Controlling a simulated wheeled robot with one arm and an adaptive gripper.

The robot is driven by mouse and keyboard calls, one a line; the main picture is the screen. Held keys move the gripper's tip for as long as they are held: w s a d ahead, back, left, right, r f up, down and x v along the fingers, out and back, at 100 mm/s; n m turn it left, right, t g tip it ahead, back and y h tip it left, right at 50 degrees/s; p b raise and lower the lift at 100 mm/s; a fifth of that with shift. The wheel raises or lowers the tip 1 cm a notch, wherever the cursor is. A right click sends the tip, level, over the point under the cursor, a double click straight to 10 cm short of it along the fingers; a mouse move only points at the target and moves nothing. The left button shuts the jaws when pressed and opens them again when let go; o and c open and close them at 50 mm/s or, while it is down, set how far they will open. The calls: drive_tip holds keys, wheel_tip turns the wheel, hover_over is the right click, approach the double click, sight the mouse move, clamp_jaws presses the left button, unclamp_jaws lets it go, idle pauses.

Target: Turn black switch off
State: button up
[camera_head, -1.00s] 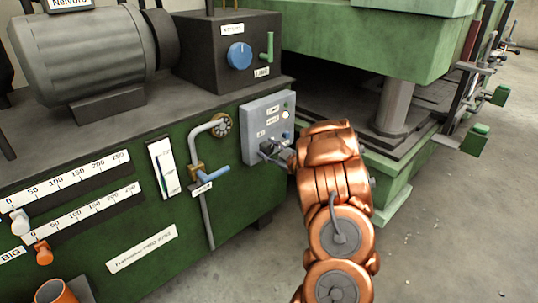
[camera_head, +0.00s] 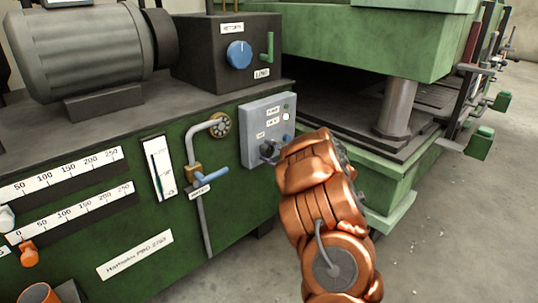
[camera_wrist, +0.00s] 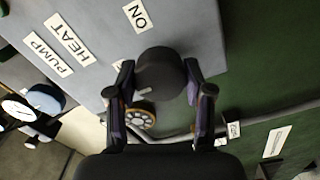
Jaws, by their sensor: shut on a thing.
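The black switch (camera_head: 267,149) is a round knob on the lower part of the grey control box. In the wrist view the black knob (camera_wrist: 160,72) sits between the two fingers of my gripper (camera_wrist: 160,88), which is shut on it. A pale mark shows near the knob's edge. An "ON" label (camera_wrist: 137,16) stands on the panel beside it.
A pipe with a blue lever (camera_head: 211,177) runs left of the box. A green press (camera_head: 400,160) stands to the right, with open floor in front.

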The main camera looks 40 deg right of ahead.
idle(0.4)
drive_tip(key=o, duration=1.2)
drive_tip(key=shift+c, duration=0.2)
drive_tip(key=s, duration=1.2)
drive_tip(key=shift+a, duration=0.15)
